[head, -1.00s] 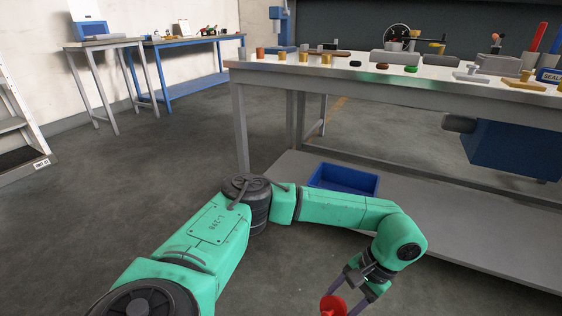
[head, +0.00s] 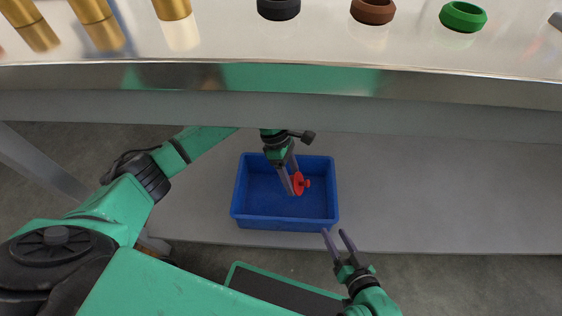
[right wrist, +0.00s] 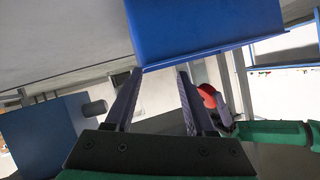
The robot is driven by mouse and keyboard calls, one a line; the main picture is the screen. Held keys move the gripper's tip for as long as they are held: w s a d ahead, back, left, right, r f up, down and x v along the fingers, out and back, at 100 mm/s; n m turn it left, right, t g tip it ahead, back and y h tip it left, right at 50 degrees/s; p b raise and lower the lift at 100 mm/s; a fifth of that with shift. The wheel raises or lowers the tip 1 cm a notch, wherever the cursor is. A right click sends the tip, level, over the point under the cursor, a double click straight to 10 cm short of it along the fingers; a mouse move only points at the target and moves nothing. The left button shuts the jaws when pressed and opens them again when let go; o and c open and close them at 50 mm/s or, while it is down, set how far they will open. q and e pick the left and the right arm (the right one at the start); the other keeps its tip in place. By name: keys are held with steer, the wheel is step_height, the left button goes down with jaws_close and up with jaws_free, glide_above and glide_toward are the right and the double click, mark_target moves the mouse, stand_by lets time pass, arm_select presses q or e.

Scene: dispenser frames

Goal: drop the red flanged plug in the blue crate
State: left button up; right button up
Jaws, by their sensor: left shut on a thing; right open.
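The blue crate (head: 287,224) sits on the grey lower shelf under the table in the head view. My left gripper (head: 293,184) is shut on the red flanged plug (head: 299,183). In the head view the plug shows over the crate's interior; its exact height above the crate floor is hard to tell. My right gripper (head: 339,238) is open and empty, near the crate's front right corner. In the right wrist view the crate (right wrist: 190,28) is beyond the open fingers, and the red plug (right wrist: 208,95) shows just right of them, partly hidden.
The steel tabletop (head: 330,48) overhangs the shelf (head: 440,200). On it stand several brass pieces, a black ring (head: 278,9), a brown ring (head: 373,11) and a green ring (head: 463,16). The shelf right of the crate is clear.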

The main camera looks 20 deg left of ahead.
mark_target(333, 222)
steer(key=w+f+t+b, duration=0.2)
steer(key=f+b, duration=0.1)
steer(key=b, duration=0.2)
steer(key=shift+w, duration=0.2)
arm_select(q)
steer(key=w+a+f+n+t, duration=0.4)
steer(key=f+n, duration=0.3)
steer(key=n, duration=0.5)
steer(key=shift+f+n+t, duration=0.4)
steer(key=shift+t, duration=0.3)
arm_select(e)
steer(key=shift+w+d+r+t, duration=0.1)
steer(key=shift+r+t, duration=0.1)
steer(key=shift+t, duration=0.1)
arm_select(q)
steer(key=o, duration=1.4)
